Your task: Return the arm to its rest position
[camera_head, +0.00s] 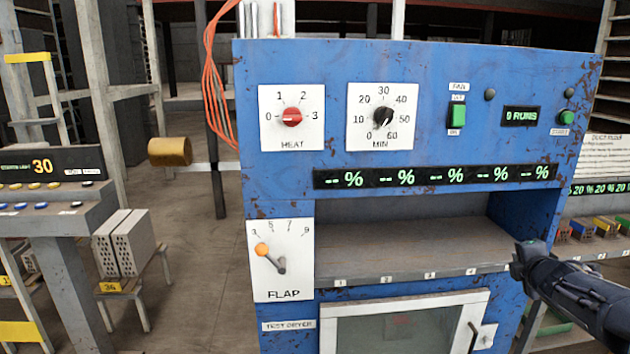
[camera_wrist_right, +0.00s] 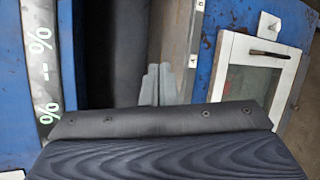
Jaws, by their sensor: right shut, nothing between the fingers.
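My right arm (camera_head: 580,295) comes in from the lower right in the head view. Its gripper (camera_head: 518,262) is in front of the right end of the blue test dryer's (camera_head: 450,75) open shelf (camera_head: 400,245). In the right wrist view the two grey fingers (camera_wrist_right: 158,86) are together and empty, with the shelf edge and dryer door behind them. Whether the gripper touches the dryer cannot be told. My left gripper is not in view.
The dryer has a red heat knob (camera_head: 291,117), a black minute knob (camera_head: 383,117), an orange-tipped flap lever (camera_head: 270,257) and a white-framed glass door (camera_head: 400,325), which looks shut. Grey hollow bricks (camera_head: 125,243) stand on a stand at left. Floor between is clear.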

